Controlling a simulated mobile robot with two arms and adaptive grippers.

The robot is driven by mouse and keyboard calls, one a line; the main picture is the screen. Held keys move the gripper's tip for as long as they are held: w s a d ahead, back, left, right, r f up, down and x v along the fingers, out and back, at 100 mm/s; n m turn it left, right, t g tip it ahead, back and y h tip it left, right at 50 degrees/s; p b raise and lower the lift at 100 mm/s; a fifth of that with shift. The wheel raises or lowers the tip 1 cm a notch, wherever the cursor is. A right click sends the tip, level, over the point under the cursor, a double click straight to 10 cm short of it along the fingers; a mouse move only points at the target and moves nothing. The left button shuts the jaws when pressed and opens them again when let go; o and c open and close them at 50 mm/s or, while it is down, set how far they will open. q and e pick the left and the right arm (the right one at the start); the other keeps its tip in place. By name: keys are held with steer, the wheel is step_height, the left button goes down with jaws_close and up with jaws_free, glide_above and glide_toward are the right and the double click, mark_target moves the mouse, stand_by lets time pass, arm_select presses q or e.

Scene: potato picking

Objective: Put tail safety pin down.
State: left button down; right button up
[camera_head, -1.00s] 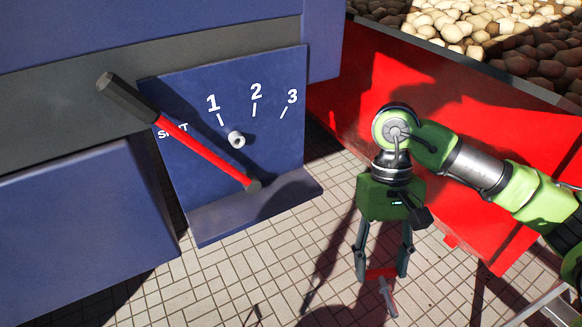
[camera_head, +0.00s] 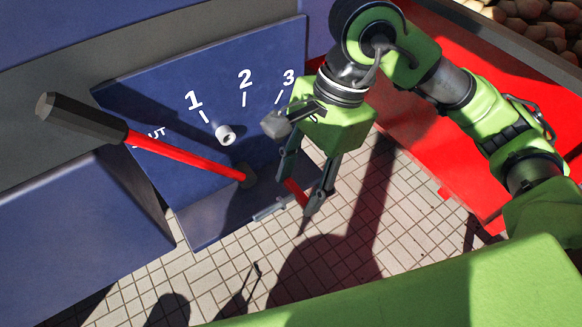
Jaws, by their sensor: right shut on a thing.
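The safety pin (camera_head: 294,189) has a red grip and a grey shaft (camera_head: 268,210). My right gripper (camera_head: 299,192) is shut on its red grip. The gripper points down, and the pin is by the lower right edge of the blue panel (camera_head: 265,125). The shaft points left, overlapping the panel's bottom ledge (camera_head: 205,219) in the picture. I cannot tell whether it touches. My left gripper is not in view.
A red lever (camera_head: 185,155) with a black handle (camera_head: 80,118) points toward the SHUT mark. A pale round stub (camera_head: 226,135) stands out under the 1. A red container wall (camera_head: 440,130) is at the right, potatoes (camera_head: 525,25) behind. Tiled floor (camera_head: 390,235) lies below.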

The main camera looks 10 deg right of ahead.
mark_target(275, 209)
steer(key=a+r+m, duration=0.1)
steer(key=r+m, duration=0.1)
steer(key=s+a+r+m+t+p, duration=0.1)
steer(key=a+r+m, duration=0.1)
steer(key=m, duration=0.1)
steer(key=s+a+r+m+t+p, duration=0.1)
steer(key=m, duration=0.2)
steer(key=shift+s+a+r+h, duration=0.2)
steer(key=shift+a+r+h, duration=0.1)
steer(key=shift+r, duration=0.1)
steer(key=shift+r+m, duration=0.2)
steer(key=shift+m, duration=0.5)
steer(key=w+d+f+p, duration=0.2)
steer(key=w+d+f, duration=0.2)
steer(key=w+d+f+p, duration=0.1)
steer(key=w+d+f, duration=0.3)
steer(key=w, duration=0.1)
steer(key=shift+d+f+p, duration=0.1)
steer(key=shift+p, duration=0.3)
steer(key=shift+w+d+f, duration=0.2)
steer(key=shift+w+f, duration=0.15)
steer(key=shift+f, duration=0.15)
steer(key=f+p, duration=0.2)
steer(key=shift+w+d+f, duration=0.2)
steer(key=shift+f, duration=0.65)
